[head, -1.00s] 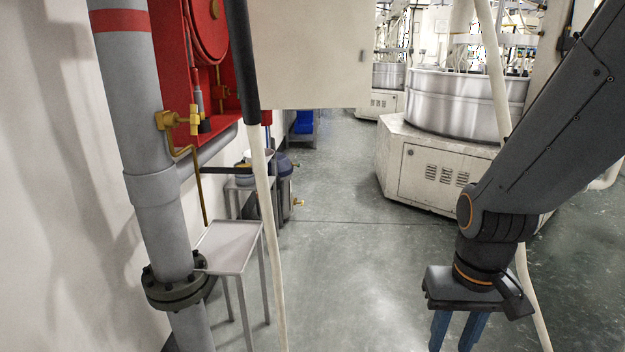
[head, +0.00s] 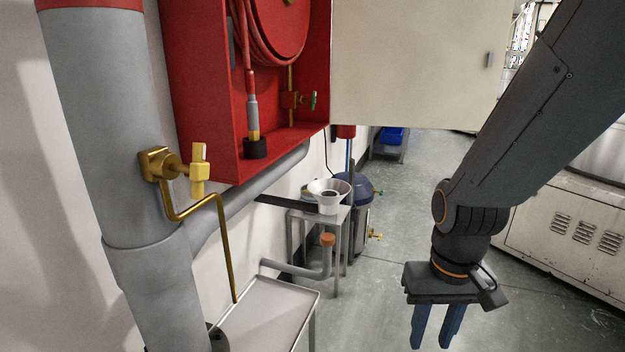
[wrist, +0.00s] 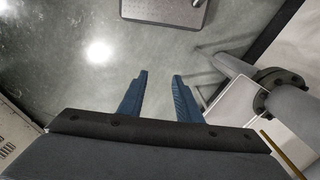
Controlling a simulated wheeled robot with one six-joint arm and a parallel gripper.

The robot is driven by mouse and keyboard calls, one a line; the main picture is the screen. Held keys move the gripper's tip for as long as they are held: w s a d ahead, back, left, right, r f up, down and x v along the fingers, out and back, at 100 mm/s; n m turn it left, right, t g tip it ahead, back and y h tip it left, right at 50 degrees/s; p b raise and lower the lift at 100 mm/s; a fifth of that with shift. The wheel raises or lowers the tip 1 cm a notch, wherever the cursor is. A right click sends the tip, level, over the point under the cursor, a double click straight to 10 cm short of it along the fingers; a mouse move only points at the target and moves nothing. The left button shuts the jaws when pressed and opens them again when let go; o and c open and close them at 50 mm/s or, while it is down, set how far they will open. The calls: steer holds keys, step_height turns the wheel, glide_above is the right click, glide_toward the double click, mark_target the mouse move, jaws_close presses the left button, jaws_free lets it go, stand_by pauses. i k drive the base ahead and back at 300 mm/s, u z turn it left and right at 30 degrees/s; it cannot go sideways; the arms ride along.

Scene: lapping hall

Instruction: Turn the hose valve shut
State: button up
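A brass valve (head: 290,99) with a small green handle (head: 313,100) sits inside the red hose cabinet (head: 200,110), below the red hose reel (head: 280,30). A second brass fitting (head: 160,165) with a yellow handle (head: 200,170) is on the grey pipe, left of the cabinet. The handle stands roughly upright. My gripper (head: 432,340) hangs fingers down, right of and below both valves, apart from them. Its two blue fingers are spread with nothing between them in the wrist view (wrist: 160,76). Neither valve is clear in the wrist view.
The thick grey pipe (head: 110,130) stands at the left. The open pale cabinet door (head: 415,65) juts out at the top. A small metal table (head: 270,310) is below the pipe fitting. A white funnel (head: 328,190) stands behind. The floor (head: 370,300) near my gripper is clear.

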mark_target(314, 100)
steer(key=u, duration=0.2)
steer(key=i, duration=1.25)
steer(key=u, duration=0.15)
